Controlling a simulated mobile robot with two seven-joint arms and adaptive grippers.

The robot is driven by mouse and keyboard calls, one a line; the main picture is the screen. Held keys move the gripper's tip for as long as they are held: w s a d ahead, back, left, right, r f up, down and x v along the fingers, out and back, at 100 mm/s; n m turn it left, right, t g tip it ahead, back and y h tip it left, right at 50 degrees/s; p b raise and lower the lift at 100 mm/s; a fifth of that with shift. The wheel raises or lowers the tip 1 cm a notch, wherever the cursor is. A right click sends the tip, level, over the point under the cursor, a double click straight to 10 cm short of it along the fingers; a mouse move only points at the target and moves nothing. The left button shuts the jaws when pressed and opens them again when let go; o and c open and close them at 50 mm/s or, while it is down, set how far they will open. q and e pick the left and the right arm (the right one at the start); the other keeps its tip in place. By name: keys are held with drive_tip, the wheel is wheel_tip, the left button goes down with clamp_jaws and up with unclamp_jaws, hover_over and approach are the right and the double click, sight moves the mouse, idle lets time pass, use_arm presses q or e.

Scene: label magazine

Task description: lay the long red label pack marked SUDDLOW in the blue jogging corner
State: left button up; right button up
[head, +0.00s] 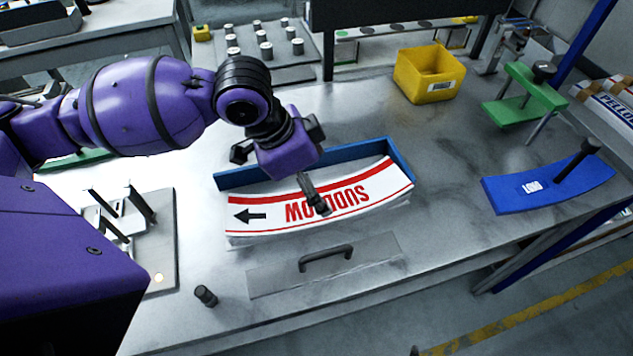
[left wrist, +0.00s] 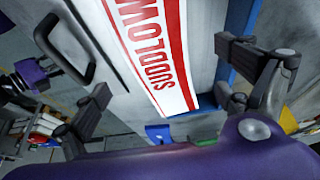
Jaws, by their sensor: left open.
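The long curved label pack (head: 265,212), white with red stripes and red SUDDLOW lettering, lies along the blue jogging corner (head: 235,178). Its lettering is upside down in the head view, with a black arrow at its left end. The blue walls run behind it and at its right end; I cannot tell whether it touches both. The pack also shows in the left wrist view (left wrist: 150,45), its end close to the short blue wall (left wrist: 207,107). My left gripper (head: 314,195) is open just over the pack's middle, hiding a little lettering. The right gripper is not clearly visible.
A lidded hatch with a black handle (head: 327,257) is in front of the pack, near the table edge. A blue curved plate with a post (head: 545,190), a green stand (head: 522,98) and a yellow bin (head: 428,75) stand to the right and behind. A small dark knob (head: 206,296) stands front left.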

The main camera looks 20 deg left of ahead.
use_arm(q)
drive_tip(key=p+v, duration=0.1)
drive_tip(key=v, duration=1)
